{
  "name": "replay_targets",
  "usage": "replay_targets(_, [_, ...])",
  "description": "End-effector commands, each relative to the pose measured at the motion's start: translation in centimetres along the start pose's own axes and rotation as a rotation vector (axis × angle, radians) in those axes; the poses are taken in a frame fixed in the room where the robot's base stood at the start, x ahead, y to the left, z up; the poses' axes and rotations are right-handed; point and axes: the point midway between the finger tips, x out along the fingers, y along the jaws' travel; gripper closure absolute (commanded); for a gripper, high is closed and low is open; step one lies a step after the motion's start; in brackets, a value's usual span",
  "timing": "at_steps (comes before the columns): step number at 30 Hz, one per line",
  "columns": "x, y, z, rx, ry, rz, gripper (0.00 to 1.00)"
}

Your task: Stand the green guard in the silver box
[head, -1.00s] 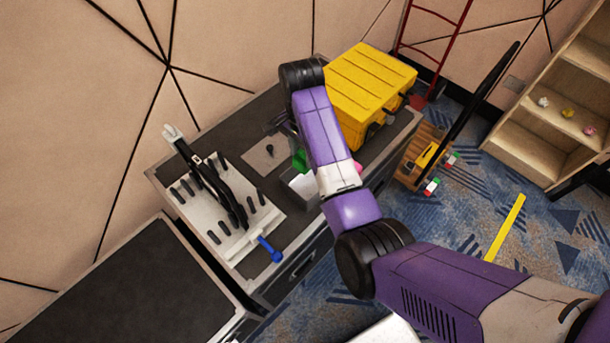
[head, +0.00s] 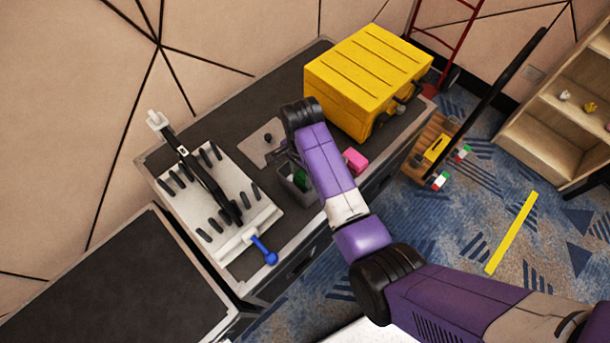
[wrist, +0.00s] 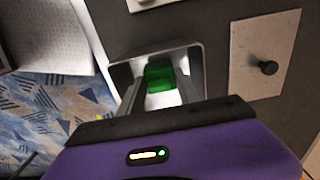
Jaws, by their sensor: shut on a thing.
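The green guard (wrist: 160,78) is between the two fingers of my gripper (wrist: 162,90) in the wrist view, with the silver box (wrist: 192,57) around and below it. In the head view a small part of the green guard (head: 300,178) shows inside the silver box (head: 295,195). My gripper is shut on the guard, with its fingers at the box opening. My arm hides part of the box in the head view. I cannot tell whether the guard touches the box floor.
A pink block (head: 355,160) lies right of my arm, and a yellow case (head: 365,80) stands behind. A plate with a black knob (head: 262,143) is beside the box. A white pegged fixture (head: 215,200) with a blue handle stands at left.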

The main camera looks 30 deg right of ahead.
Motion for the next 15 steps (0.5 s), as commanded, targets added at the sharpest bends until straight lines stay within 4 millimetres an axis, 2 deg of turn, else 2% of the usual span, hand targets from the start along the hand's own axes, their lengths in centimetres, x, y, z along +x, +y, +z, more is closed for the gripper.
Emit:
replay_targets(1, [0.85, 0.00, 0.20, -0.001, 0.000, -0.001, 0.98])
replay_targets(14, [1.07, 0.04, 0.28, 0.000, 0.000, 0.000, 0.98])
replay_targets(15, [1.11, 0.03, 0.28, 0.000, 0.000, 0.000, 0.57])
